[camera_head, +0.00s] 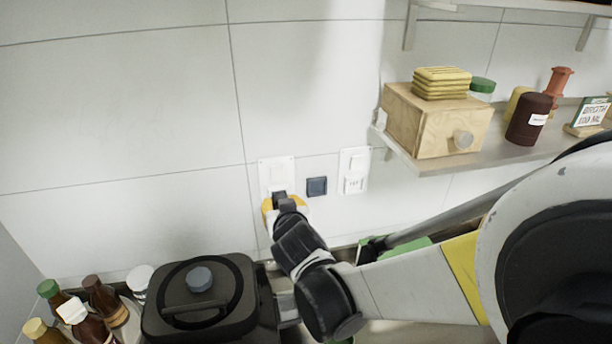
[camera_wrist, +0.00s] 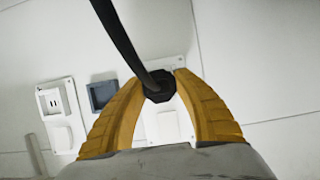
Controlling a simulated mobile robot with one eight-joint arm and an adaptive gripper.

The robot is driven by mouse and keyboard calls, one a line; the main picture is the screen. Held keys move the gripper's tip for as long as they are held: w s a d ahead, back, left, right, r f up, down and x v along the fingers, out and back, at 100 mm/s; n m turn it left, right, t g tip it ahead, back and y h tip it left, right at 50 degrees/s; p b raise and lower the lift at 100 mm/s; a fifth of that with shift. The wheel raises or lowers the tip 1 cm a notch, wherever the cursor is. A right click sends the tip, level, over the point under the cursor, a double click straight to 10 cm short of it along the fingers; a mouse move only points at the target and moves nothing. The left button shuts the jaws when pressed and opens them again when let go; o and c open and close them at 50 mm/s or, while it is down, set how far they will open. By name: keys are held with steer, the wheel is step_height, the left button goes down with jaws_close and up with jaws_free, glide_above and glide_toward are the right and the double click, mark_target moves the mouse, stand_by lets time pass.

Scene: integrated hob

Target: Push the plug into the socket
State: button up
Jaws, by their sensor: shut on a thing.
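My gripper (camera_wrist: 160,100) has yellow fingers and is shut on a black plug (camera_wrist: 158,86) with a black cord (camera_wrist: 118,40) running up from it in the wrist view. The plug is in front of a white wall plate (camera_wrist: 178,125). In the head view the gripper (camera_head: 282,203) is at the lower part of the left white socket plate (camera_head: 275,168), and hides the plate's lower part. Whether the plug's pins are inside the socket cannot be seen.
A dark blue wall plate (camera_head: 317,187) and another white socket plate (camera_head: 354,170) are to the right. A black cooker (camera_head: 205,300) and several bottles stand at lower left. A shelf (camera_head: 440,163) with a wooden drawer box (camera_head: 430,120) is at right.

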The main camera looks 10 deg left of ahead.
steer(key=shift+w, duration=0.1)
steer(key=o, duration=1.1)
steer(key=v, duration=1.2)
steer(key=shift+d+f, duration=0.1)
